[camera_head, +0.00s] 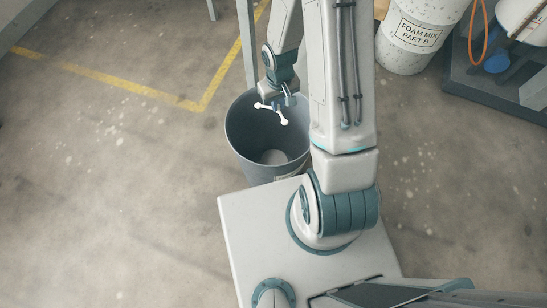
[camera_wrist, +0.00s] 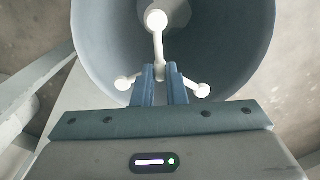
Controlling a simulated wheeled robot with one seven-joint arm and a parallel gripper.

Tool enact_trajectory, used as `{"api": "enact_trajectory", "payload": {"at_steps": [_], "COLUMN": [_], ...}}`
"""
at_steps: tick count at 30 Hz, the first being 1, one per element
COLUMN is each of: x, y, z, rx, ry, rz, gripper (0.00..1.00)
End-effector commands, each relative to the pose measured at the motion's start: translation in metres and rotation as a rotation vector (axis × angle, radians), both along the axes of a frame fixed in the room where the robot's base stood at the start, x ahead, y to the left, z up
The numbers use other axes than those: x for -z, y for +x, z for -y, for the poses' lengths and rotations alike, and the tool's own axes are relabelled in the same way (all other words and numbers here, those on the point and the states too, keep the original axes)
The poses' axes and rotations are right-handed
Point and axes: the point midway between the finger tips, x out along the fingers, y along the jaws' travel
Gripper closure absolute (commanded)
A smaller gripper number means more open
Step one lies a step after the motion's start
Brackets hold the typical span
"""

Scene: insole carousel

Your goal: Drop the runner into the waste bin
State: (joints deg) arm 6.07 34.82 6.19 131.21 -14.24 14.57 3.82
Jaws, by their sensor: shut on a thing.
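The runner (camera_head: 283,117) is a small white branched piece with round ends. My gripper (camera_head: 279,102) is shut on it and holds it over the mouth of the waste bin. In the wrist view the runner (camera_wrist: 158,45) sticks out past the fingertips of my gripper (camera_wrist: 161,72), with one branch pointing away and two to the sides. The waste bin (camera_head: 238,146) is a round grey-blue bucket on the floor beside my base. Its inner wall (camera_wrist: 100,45) surrounds the runner in the wrist view. A pale round patch shows at its bottom in the head view.
A white speckled drum (camera_head: 402,58) labelled "FOAM MIX PART B" stands at the upper right, beside a dark pallet or stand (camera_head: 470,85). A grey post (camera_head: 247,45) rises just behind the bin. Yellow lines (camera_head: 130,87) mark the floor, which is clear at the left.

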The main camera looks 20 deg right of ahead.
Motion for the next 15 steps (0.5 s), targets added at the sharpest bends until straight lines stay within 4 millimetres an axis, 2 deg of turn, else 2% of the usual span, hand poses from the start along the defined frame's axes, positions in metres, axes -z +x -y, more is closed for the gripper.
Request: {"api": "enact_trajectory", "payload": {"at_steps": [1,3,11,12,14,15], "x": [0.0074,0.0096,0.0089,0.0089,0.0089,0.0089], "y": [0.0002,0.0003,0.0003,0.0003,0.0003,0.0003], "z": [0.0,0.0,-0.0001,-0.0001,-0.0001,-0.0001], "rx": [0.0,0.0,0.0,0.0,0.0,0.0], "ry": [0.0,0.0,0.0,0.0,0.0,0.0], "rz": [0.0,0.001,0.001,0.001,0.001,0.001], "gripper": [1.0,1.0,1.0,0.77,0.63,0.63]}}
